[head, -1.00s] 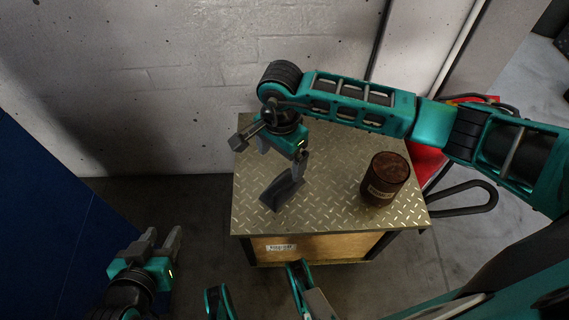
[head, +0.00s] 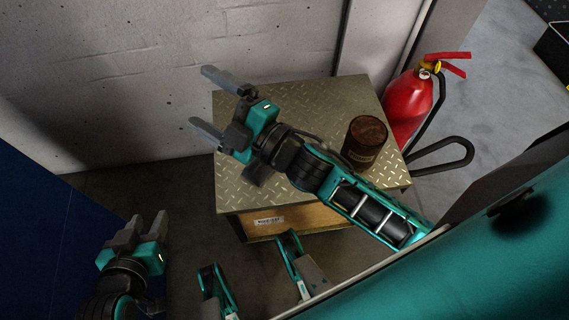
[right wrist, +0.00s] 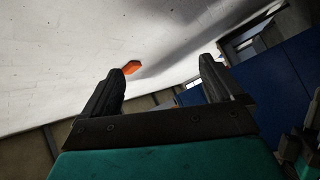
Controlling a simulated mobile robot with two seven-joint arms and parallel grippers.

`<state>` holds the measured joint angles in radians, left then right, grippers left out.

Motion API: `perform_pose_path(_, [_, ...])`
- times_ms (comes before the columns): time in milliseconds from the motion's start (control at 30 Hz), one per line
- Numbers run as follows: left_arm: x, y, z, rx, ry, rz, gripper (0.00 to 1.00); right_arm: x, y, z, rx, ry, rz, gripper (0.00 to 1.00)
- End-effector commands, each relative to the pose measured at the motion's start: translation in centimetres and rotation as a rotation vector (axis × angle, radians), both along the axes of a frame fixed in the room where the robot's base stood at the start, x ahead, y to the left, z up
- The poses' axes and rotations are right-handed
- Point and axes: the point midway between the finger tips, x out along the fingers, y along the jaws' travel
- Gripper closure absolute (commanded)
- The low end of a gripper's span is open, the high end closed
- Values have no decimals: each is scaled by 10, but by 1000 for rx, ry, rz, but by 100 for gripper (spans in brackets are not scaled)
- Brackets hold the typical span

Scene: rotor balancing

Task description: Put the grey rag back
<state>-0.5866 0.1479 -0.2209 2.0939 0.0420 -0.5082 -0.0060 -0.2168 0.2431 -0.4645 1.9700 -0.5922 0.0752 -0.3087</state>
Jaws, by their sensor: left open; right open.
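My right gripper (head: 203,98) is open and empty above the left part of the metal-topped cabinet (head: 300,100), its fingers pointing left towards the wall. In the right wrist view its two fingers (right wrist: 158,68) stand apart with nothing between them. A small dark grey thing (head: 258,174) lies on the cabinet top, partly hidden behind the right gripper and wrist. It may be the grey rag, but I cannot tell for sure. My left gripper (head: 148,222) is open and empty, low at the left, away from the cabinet.
A brown, rusty-looking can (head: 365,142) stands on the right part of the cabinet top, close to my right forearm. A red fire extinguisher (head: 412,100) stands right of the cabinet. A white wall (head: 150,70) is behind; a blue panel (head: 40,230) is at left.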

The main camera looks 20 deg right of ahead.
Motion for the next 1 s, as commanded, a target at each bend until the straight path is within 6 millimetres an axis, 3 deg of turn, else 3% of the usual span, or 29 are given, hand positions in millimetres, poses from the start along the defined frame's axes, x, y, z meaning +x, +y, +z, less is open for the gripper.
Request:
perform_pose_path(100, [0, 0, 1, 0, -1, 0, 57, -11, -46, -52, 244, 375, -175, 7])
perform_pose_path(200, [0, 0, 1, 0, -1, 0, 57, -32, -73, -94, 424, 648, -298, 7])
perform_pose_path(300, [0, 0, 1, 0, -1, 0, 57, -56, -89, -125, 563, 854, -391, 7])
perform_pose_path(400, [0, 0, 1, 0, -1, 0, 57, -76, -97, -144, 651, 987, -447, 7])
perform_pose_path(533, [0, 0, 1, 0, -1, 0, 57, -86, -100, -153, 698, 1057, -478, 7])
perform_pose_path(800, [0, 0, 1, 0, 0, 0, 57, -87, -100, -153, 700, 1062, -479, 7])
perform_pose_path(1000, [-1, 2, 21, 6, 3, 2, 57, -88, -103, -132, 695, 1056, -486, 7])
